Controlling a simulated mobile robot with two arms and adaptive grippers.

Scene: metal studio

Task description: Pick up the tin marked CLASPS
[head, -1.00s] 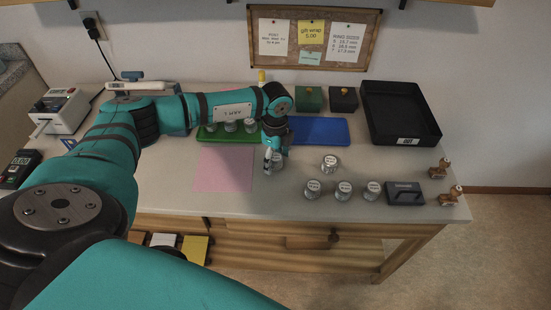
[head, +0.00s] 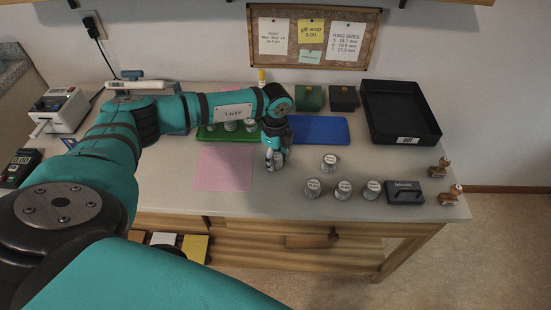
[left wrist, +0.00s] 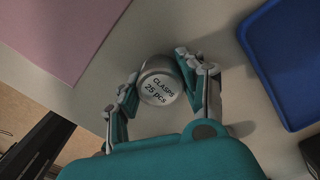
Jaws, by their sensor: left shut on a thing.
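In the head view, my left gripper (head: 276,162) is low over the table between the pink sheet and the other tins, and the tin is mostly hidden by the fingers. I cannot tell whether the tin touches the table. My right gripper is not in view.
Several similar tins (head: 343,189) stand to the right, beside a dark box (head: 404,192) and wooden stamps (head: 439,168). A pink sheet (head: 224,168) lies left. Behind are a green tray (head: 204,134) with tins, a blue tray (head: 320,130) and a black tray (head: 371,128).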

